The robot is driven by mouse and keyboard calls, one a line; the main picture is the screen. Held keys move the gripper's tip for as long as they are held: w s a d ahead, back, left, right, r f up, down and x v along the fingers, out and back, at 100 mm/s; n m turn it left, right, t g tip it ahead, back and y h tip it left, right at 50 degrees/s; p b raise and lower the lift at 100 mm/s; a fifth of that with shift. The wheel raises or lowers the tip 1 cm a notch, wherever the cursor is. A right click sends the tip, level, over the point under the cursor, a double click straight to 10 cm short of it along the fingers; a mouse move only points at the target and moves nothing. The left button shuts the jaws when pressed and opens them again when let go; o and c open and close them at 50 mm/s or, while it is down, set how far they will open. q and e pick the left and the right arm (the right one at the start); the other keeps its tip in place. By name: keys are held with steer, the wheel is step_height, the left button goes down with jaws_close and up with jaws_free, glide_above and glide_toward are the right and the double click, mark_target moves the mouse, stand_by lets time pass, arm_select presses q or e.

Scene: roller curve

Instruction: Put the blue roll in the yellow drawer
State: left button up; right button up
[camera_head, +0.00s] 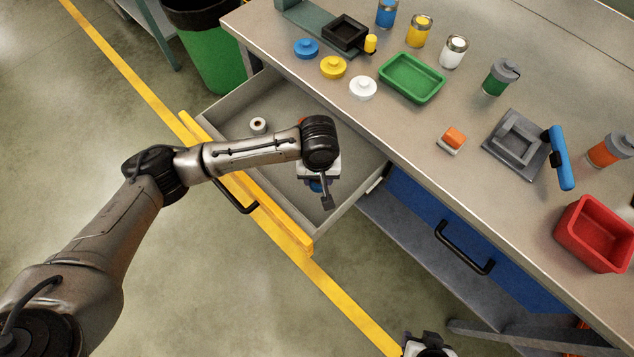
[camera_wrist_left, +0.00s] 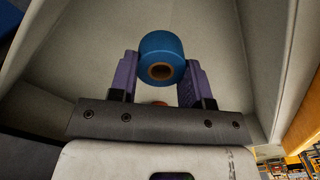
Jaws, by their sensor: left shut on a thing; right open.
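The yellow drawer (camera_head: 285,230) is pulled out, with a yellow front, a black handle and a grey interior. My left gripper (camera_head: 318,184) is inside the outline of the drawer, near its right side, partly hidden by my wrist. Its purple fingers (camera_wrist_left: 155,82) are shut on the blue roll (camera_wrist_left: 160,52), which has a brown core. Only a bit of the blue roll (camera_head: 315,186) shows in the head view. I cannot tell whether it touches the drawer floor. My right gripper (camera_head: 428,346) is at the bottom edge, partly cut off, open and away from the drawer.
A white roll (camera_head: 258,125) lies in the drawer at the left. The bench top (camera_head: 390,130) above holds jars, lids, a green tray (camera_head: 411,77) and a red bin (camera_head: 595,233). A closed blue drawer (camera_head: 430,222) is at the right. A green waste bin (camera_head: 212,60) stands behind.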

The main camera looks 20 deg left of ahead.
mark_target(318, 185)
arm_select(q)
step_height(318, 185, down, 4)
steer(key=shift+f+b, duration=0.1)
steer(key=shift+b, duration=0.9)
steer(key=shift+f, duration=0.4)
steer(key=o, duration=0.9)
